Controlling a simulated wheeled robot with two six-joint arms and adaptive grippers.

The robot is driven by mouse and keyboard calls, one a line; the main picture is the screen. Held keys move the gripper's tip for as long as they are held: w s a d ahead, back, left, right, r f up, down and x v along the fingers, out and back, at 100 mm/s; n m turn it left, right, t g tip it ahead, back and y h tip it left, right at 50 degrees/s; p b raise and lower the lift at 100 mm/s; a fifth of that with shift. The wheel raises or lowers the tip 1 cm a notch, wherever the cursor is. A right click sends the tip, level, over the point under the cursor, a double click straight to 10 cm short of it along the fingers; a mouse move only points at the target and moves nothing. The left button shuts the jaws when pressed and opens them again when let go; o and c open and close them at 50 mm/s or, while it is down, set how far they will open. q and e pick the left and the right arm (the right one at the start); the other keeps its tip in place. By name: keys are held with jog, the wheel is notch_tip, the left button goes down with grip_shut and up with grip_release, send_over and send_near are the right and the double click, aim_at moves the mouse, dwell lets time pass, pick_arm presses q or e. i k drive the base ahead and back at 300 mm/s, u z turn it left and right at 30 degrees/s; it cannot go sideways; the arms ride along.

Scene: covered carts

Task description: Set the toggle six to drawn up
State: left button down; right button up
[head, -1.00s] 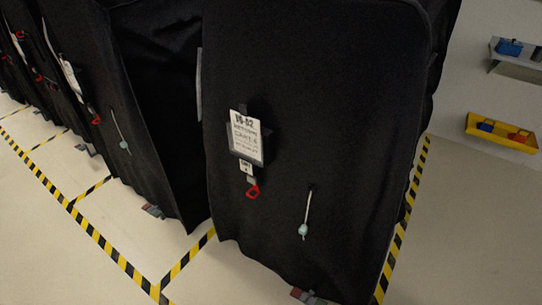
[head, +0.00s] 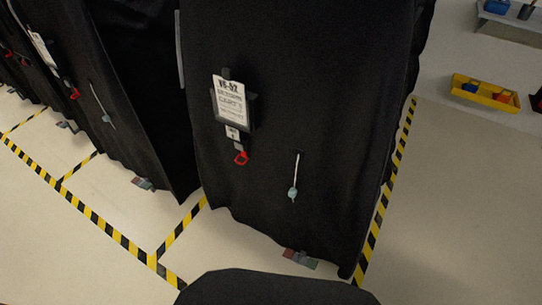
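A pale blue-green toggle (head: 292,193) hangs on a light cord (head: 296,172) on the front of the nearest black-covered cart (head: 310,100). The toggle is at the lower end of the cord. A label card (head: 229,98) is fixed to the same cover, up and left of the toggle, and its small print is hard to read. A red clip (head: 241,158) hangs under the card. Another toggle (head: 112,125) hangs on the cart to the left. I cannot confirm from the lettering which toggle is six. Neither gripper is in view.
More black-covered carts stand to the left. Yellow-black floor tape (head: 382,212) marks the bays. A yellow bin (head: 485,91) and a grey shelf (head: 512,27) are at the upper right. The floor at right (head: 460,200) is clear. A dark rounded shape is at the bottom edge.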

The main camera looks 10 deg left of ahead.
aim_at(292, 193)
jog(key=z, duration=1.15)
jog(key=k, duration=0.35)
jog(key=z, duration=0.25)
